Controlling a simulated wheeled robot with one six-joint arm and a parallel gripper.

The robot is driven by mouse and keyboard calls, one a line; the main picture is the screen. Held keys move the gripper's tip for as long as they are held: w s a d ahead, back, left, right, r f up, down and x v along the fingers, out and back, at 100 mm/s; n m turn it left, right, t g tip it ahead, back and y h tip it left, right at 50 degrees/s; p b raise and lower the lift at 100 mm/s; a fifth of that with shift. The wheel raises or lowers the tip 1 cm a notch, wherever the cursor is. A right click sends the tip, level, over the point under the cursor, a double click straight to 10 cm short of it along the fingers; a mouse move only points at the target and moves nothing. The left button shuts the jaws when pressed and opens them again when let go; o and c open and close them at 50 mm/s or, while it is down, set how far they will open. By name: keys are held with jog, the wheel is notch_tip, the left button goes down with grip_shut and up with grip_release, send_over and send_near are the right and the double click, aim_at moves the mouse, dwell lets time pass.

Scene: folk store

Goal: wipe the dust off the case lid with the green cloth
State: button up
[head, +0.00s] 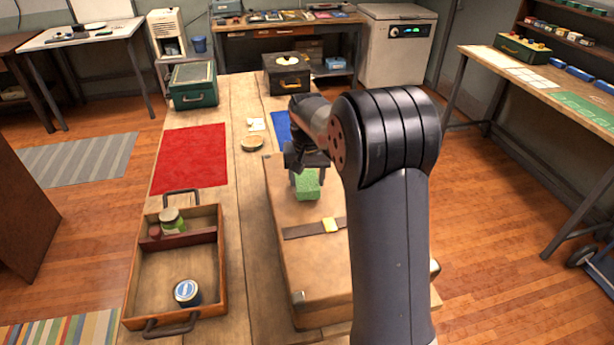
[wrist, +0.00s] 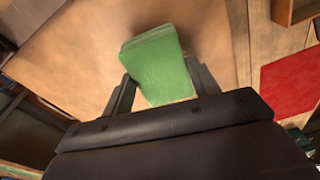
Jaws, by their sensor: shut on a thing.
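The green cloth (head: 307,186) is a folded block held in my gripper (head: 306,172), over the far part of the tan case lid (head: 295,213). In the wrist view the cloth (wrist: 158,66) sits between the two fingers of my gripper (wrist: 160,85), with the lid (wrist: 85,50) behind it. The cloth is at or just above the lid; I cannot tell if it touches. No dust patch is clear to me. My arm hides the lid's right side.
A wooden tray (head: 128,290) with a blue can (head: 187,292) and jars stands left of the case. A red mat (head: 190,158), a round wooden lid (head: 252,143), a green box (head: 193,86) and a dark box (head: 287,76) are farther along the table.

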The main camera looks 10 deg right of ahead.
jog(key=shift+f+b, duration=0.45)
jog(key=shift+f, duration=0.35)
jog(key=shift+r, duration=0.1)
